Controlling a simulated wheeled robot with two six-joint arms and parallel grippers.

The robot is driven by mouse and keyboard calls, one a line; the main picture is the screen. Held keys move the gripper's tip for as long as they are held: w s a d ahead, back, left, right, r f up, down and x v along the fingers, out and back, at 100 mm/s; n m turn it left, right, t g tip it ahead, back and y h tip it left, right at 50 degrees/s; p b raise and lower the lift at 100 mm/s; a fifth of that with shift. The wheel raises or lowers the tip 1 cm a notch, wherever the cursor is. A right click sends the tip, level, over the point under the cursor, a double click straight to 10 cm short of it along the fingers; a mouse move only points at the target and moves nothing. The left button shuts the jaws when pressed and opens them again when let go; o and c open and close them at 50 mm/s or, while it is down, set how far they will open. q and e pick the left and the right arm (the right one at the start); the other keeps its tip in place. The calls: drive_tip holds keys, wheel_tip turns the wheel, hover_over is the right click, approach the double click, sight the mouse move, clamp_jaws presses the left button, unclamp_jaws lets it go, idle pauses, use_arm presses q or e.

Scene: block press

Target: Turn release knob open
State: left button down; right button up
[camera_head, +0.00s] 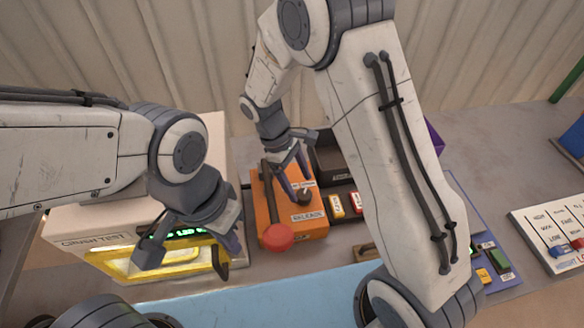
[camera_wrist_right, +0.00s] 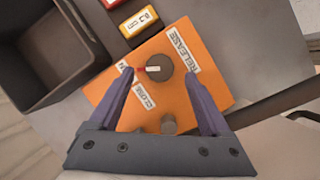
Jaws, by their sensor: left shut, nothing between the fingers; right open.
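The orange release box (camera_head: 276,208) stands on the table in the middle of the head view and fills the centre of the right wrist view (camera_wrist_right: 212,83). Its round dark knob (camera_wrist_right: 158,67) has a red and white pointer aimed left, toward a label partly hidden by a fingertip. A CLOSE label (camera_wrist_right: 145,94) lies below the pointer and a RELEASE label (camera_wrist_right: 182,55) at its right. My right gripper (camera_wrist_right: 158,76) is open, with one fingertip on each side of the knob; contact cannot be told. My left gripper (camera_head: 233,243) is shut and empty by the yellow-framed press.
The crush-test press (camera_head: 85,222) stands left of the box. A red ball (camera_head: 278,238) on a lever is at the box's front. A dark bin (camera_wrist_right: 45,42) and labelled blocks (camera_wrist_right: 138,21) lie beside it. A white slider panel (camera_head: 545,222) is at the right.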

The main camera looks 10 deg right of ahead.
drive_tip(key=v, duration=0.7)
drive_tip(key=shift+r+b, duration=0.2)
drive_tip(key=shift+b, duration=0.25)
drive_tip(key=shift+a, duration=0.1)
drive_tip(key=s+a+r+m+t+y, duration=0.1)
drive_tip(key=s+r, duration=0.1)
drive_tip(key=s, duration=0.4)
drive_tip(key=s+a+r+m+t+y, duration=0.1)
drive_tip(key=s, duration=0.6)
drive_tip(key=s+a+r+y, duration=0.1)
drive_tip(key=s+r+y, duration=0.1)
drive_tip(key=s, duration=0.5)
drive_tip(key=shift+s+a+r+m+t, duration=0.1)
drive_tip(key=shift+a+r+m+t, duration=0.15)
drive_tip(key=shift+r+m+t, duration=0.15)
drive_tip(key=shift+s+f, duration=0.15)
drive_tip(key=shift+s, duration=0.15)
